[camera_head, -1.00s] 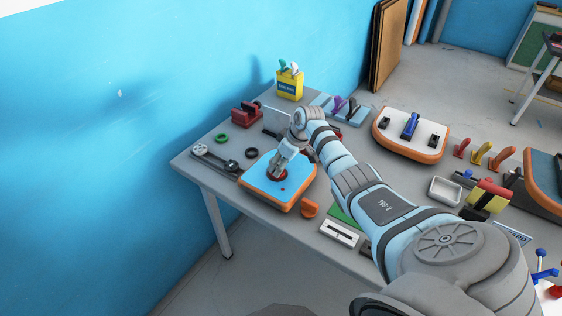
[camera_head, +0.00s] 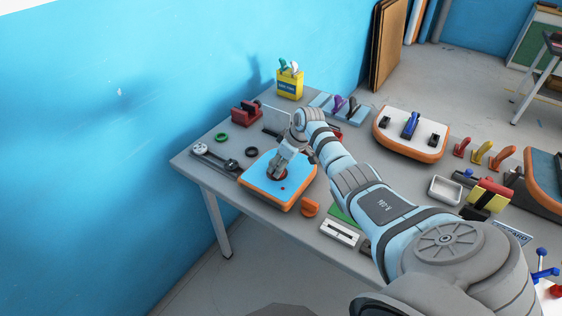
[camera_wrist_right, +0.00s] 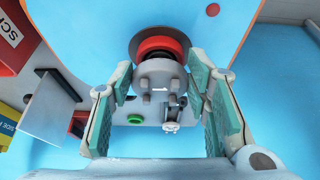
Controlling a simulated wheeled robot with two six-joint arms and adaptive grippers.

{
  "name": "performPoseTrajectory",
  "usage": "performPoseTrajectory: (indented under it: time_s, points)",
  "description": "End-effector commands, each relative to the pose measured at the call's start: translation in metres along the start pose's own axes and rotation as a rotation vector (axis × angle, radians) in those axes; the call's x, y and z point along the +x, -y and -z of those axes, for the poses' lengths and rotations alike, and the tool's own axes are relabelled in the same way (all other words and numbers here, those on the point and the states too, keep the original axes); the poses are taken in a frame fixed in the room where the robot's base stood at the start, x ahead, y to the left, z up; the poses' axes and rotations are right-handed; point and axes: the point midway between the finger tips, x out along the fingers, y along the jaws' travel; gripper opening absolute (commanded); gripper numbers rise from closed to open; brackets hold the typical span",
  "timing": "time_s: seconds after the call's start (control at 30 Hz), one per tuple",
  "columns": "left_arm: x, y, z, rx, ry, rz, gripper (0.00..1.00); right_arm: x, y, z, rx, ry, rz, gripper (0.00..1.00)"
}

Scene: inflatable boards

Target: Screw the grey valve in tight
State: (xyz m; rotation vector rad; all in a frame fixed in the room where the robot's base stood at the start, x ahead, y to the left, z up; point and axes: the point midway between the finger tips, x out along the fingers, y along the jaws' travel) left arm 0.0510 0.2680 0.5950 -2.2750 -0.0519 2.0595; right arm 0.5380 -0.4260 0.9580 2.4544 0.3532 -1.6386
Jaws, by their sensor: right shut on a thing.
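The grey valve (camera_wrist_right: 158,78) sits between the two finger pads of my right gripper (camera_wrist_right: 162,82) in the right wrist view. It stands at a red ring with a dark rim (camera_wrist_right: 158,45) on the blue-topped inflatable board (camera_wrist_right: 100,30). In the head view the board (camera_head: 260,180) has an orange edge and lies near the table's left end. My right gripper (camera_head: 279,169) comes down onto its middle and is shut on the valve, largely hiding it. How deep the valve sits cannot be told. My left gripper is not in view.
A wrench-like tool (camera_head: 215,157), a green ring (camera_head: 221,138) and a dark ring (camera_head: 251,153) lie left of the board. An orange piece (camera_head: 310,208) and a white slotted block (camera_head: 339,233) lie in front. A white-topped board (camera_head: 425,135) stands to the right.

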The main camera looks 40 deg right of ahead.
Motion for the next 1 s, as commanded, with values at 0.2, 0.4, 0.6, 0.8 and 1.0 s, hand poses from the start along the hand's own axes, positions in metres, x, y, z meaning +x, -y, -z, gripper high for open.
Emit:
performPoseTrajectory:
  time_s: [0.2, 0.4, 0.6, 0.8, 1.0]
  points:
    - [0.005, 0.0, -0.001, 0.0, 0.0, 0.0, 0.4, 0.006, 0.0, -0.002, 0.0, 0.0, 0.0, 0.18]
    - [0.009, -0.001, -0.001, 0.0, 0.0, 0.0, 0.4, 0.011, 0.0, -0.004, 0.0, -0.001, 0.0, 0.18]
    - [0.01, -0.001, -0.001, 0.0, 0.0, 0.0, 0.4, 0.012, 0.0, -0.005, 0.0, -0.001, 0.0, 0.58]
    - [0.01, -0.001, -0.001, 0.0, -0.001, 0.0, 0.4, 0.012, 0.0, -0.005, 0.0, -0.001, 0.0, 0.67]
    - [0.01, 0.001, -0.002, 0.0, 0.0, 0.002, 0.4, 0.009, 0.0, -0.005, 0.0, -0.001, -0.001, 0.67]
